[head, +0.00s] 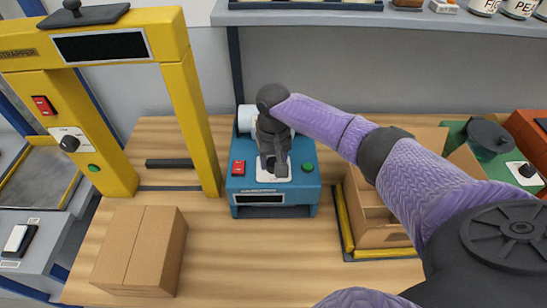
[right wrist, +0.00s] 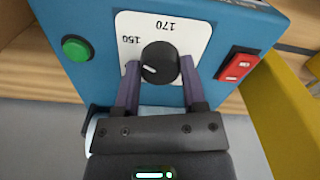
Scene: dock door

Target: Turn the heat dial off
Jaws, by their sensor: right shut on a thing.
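The heat dial (right wrist: 160,62) is a round black knob on a white plate (right wrist: 190,32) marked 150 and 170, on the front of a blue machine (head: 243,186). Its white pointer line is toward the left of the knob in the right wrist view. My right gripper (right wrist: 158,78) is shut on the knob, one purple finger on each side. In the head view my right gripper (head: 274,166) is over the plate and hides the knob. My left gripper is not in view.
A red switch (head: 238,168) and a green button (head: 308,167) flank the plate. A yellow strapper frame (head: 190,120) with its own black dial (head: 69,143) stands left. A closed carton (head: 140,250) is front left; an open carton (head: 380,236) is right.

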